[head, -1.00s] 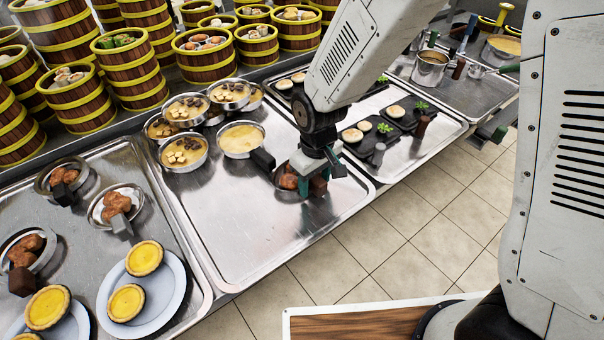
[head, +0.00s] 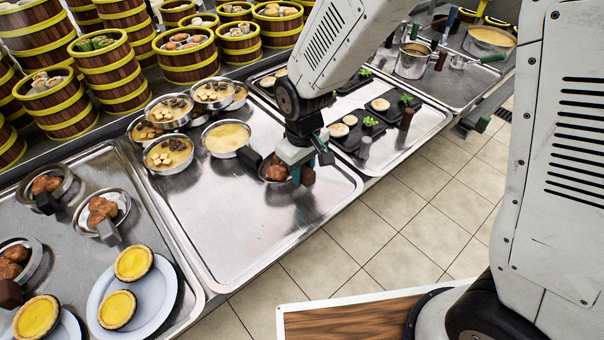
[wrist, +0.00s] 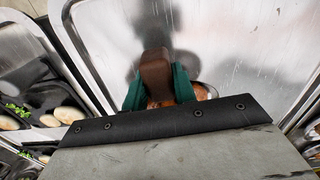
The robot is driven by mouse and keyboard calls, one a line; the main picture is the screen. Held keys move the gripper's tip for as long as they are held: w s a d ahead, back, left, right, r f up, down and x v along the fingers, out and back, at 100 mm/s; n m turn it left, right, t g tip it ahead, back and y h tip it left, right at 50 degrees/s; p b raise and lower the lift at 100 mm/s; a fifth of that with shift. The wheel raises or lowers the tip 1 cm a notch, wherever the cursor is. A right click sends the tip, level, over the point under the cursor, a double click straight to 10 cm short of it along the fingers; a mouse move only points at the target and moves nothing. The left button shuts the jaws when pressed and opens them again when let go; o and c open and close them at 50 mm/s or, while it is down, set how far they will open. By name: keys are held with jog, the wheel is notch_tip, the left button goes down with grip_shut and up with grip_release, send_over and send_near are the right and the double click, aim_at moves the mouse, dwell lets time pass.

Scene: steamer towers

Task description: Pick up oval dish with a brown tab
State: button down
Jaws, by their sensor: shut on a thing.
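An oval metal dish of browned meat (head: 272,170) is at the right part of the middle steel tray (head: 255,225). Its brown tab (head: 307,176) sticks out on the right. My gripper (head: 300,175) is shut on this tab from above. In the wrist view, the teal fingers of my gripper (wrist: 158,88) press both sides of the brown tab (wrist: 155,75). Part of the dish (wrist: 205,91) shows behind them, with the rest hidden by the gripper body. I cannot tell whether the dish touches the tray.
Round pans of yellow food (head: 227,137) stand left of the held dish, one with a black handle close by. Similar meat dishes (head: 102,211) and plates of tarts (head: 137,300) are on the left tray. Black slabs (head: 360,137) lie to the right. The middle tray's front is clear.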

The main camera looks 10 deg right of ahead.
jog(key=shift+r, duration=0.85)
jog(key=s+a+r, duration=0.1)
jog(key=s+a, duration=0.2)
jog(key=s, duration=1.2)
jog(key=shift+s, duration=0.35)
jog(key=shift+r, duration=0.1)
jog(key=c, duration=2)
grip_release()
grip_shut()
